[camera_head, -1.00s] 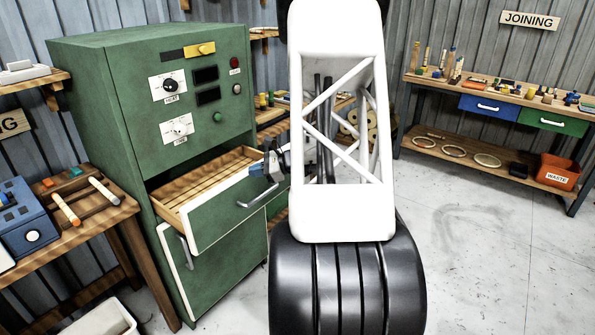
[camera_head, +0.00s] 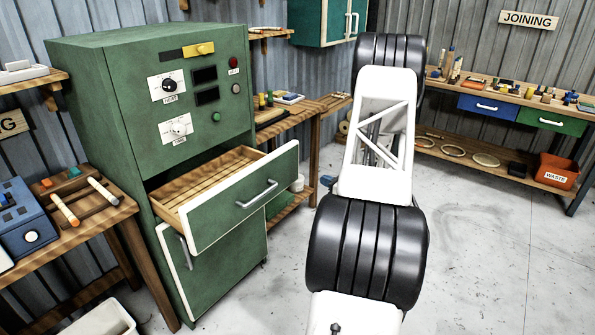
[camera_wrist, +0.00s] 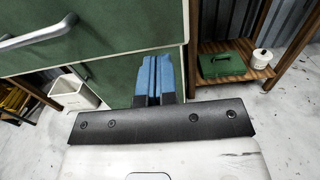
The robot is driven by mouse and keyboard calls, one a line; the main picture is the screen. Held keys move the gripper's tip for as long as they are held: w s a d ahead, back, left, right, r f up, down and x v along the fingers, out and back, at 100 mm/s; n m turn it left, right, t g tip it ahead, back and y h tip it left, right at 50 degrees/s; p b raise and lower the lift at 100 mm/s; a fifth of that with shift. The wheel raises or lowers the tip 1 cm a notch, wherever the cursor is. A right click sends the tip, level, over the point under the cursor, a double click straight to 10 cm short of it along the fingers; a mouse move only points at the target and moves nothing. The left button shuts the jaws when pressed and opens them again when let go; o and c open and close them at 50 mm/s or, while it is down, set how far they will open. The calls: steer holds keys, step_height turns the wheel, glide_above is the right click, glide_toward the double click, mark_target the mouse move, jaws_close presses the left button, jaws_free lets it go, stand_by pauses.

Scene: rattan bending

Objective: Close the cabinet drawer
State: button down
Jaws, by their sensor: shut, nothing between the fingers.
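The green cabinet (camera_head: 140,110) stands at the left in the head view. Its wooden-bottomed drawer (camera_head: 240,212) is pulled well out, with a green front and a grey bar handle (camera_head: 257,194). The drawer front (camera_wrist: 130,25) and its handle (camera_wrist: 38,32) also show at the upper left of the wrist view. In the wrist view, my gripper (camera_wrist: 154,62) has its blue fingers together and empty, just beyond the lower right part of the drawer front in the picture. I cannot tell whether they touch it. In the head view, my arm hides most of the gripper; a small blue bit shows right of the drawer.
A lower cabinet door (camera_head: 215,270) with a handle is below the drawer. A wooden table (camera_head: 75,235) with tools stands at the left. The floor at right is clear.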

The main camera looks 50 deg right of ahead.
mark_target(256, 152)
steer(key=shift+w, duration=0.2)
steer(key=w, duration=1.3)
steer(key=shift+w, duration=0.35)
steer(key=shift+w+a, duration=0.1)
steer(key=w, duration=2.3)
steer(key=shift+w+r, duration=0.15)
steer(key=shift+w, duration=0.3)
steer(key=shift+w+r, duration=0.1)
steer(key=shift+w, duration=0.05)
steer(key=s, duration=1.5)
steer(key=shift+f, duration=0.25)
